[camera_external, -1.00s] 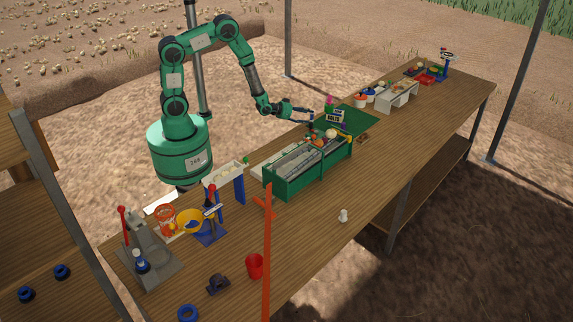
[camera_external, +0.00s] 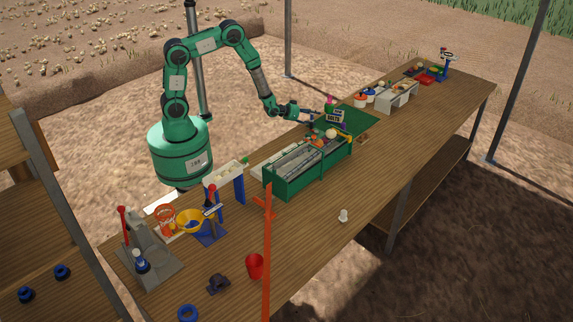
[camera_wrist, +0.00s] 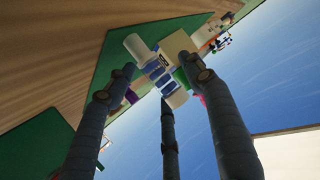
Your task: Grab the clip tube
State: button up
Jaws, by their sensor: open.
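A white tube with blue bands and a label, which looks like the clip tube (camera_wrist: 152,66), lies across the middle of the wrist view. My gripper (camera_wrist: 160,77) is open, with its dark fingers spread on either side of the tube and a third finger below. I cannot tell whether any finger touches it. In the external view my gripper (camera_external: 318,118) is low over the far side of the bench, beside the BOLTS sign (camera_external: 335,116). The tube cannot be made out there.
A green mat (camera_external: 362,121) lies on the bench (camera_external: 385,160) beyond the gripper. A green bin (camera_external: 290,183) with compartments stands nearer the camera. A grey-white rack (camera_external: 398,97) stands farther right. The bench's front right strip is mostly clear.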

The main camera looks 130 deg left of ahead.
jog(key=c, duration=1.2)
jog(key=shift+r, duration=0.85)
notch_tip(320, 180, up, 2)
jog(key=shift+r+p, duration=0.2)
jog(key=shift+p, duration=0.35)
jog(key=s+d, duration=0.2)
jog(key=d, duration=0.2)
jog(key=s+d+p, duration=0.1)
jog(key=s+d, duration=0.2)
jog(key=d, duration=0.2)
jog(key=s+d+r, duration=0.1)
jog(key=s+d, duration=0.1)
jog(key=d, duration=0.3)
jog(key=shift+s+d+p, duration=0.1)
jog(key=shift+s+p, duration=0.1)
jog(key=shift+p, duration=0.2)
